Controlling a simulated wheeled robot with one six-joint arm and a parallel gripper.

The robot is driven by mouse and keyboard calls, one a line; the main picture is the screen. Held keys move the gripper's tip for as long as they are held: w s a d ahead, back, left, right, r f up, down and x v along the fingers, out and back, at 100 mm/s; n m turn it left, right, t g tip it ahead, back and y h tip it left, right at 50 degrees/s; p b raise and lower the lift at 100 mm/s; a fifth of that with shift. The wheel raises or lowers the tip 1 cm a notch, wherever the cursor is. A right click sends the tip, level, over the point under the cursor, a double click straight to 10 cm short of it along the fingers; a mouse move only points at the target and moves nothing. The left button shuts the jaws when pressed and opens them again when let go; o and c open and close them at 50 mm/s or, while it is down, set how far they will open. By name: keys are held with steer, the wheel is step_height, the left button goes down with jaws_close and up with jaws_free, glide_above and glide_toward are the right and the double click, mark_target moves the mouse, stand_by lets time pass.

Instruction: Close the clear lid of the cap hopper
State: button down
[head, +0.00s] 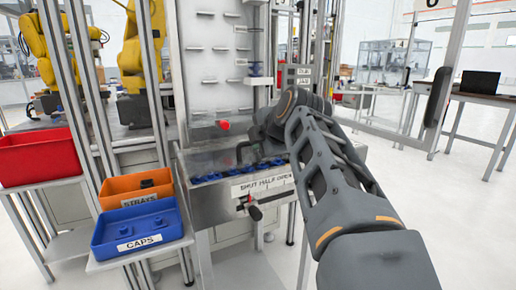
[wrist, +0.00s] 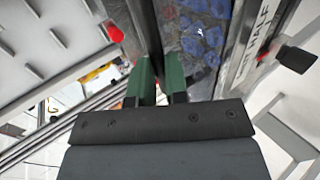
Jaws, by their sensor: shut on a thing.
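The cap hopper (head: 205,205) is a metal box in the middle of the head view, with several blue caps (head: 232,173) inside. Its clear lid (head: 212,138) is hard to make out; a see-through sheet shows above and behind the caps, and I cannot tell its exact angle. My gripper (wrist: 159,82) has green fingers, shut on a dark, narrow bar (wrist: 148,35) that appears to belong to the lid. In the head view my arm reaches in from the right and its wrist hides the hopper's right end. Blue caps (wrist: 200,35) also show in the wrist view.
A red knob (head: 224,125) sits behind the hopper. A black-knobbed lever (head: 255,212) sticks out below the SHUT HALF OPEN label (head: 263,185). A blue CAPS bin (head: 140,240), orange STRAYS bin (head: 115,190) and red bin (head: 38,160) stand left. Open floor lies right.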

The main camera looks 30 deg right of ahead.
mark_target(257, 156)
steer(key=shift+s+f+b, duration=0.15)
steer(key=shift+f+b, duration=0.35)
steer(key=shift+f, duration=0.05)
steer(key=shift+s+f+b, duration=0.15)
steer(key=shift+f+b, duration=0.3)
steer(key=shift+f, duration=0.05)
steer(key=shift+f+b, duration=0.35)
steer(key=shift+f, duration=0.15)
steer(key=c, duration=1.2)
jaws_free()
steer(key=shift+s, duration=0.15)
steer(key=shift+o, duration=0.4)
steer(key=shift+s+r, duration=0.1)
steer(key=shift+r, duration=0.05)
steer(key=shift+s+r, duration=0.25)
steer(key=shift+s, duration=0.05)
steer(key=p+v, duration=0.1)
steer(key=v, duration=1.2)
steer(key=shift+p, duration=0.3)
steer(key=shift+r, duration=0.15)
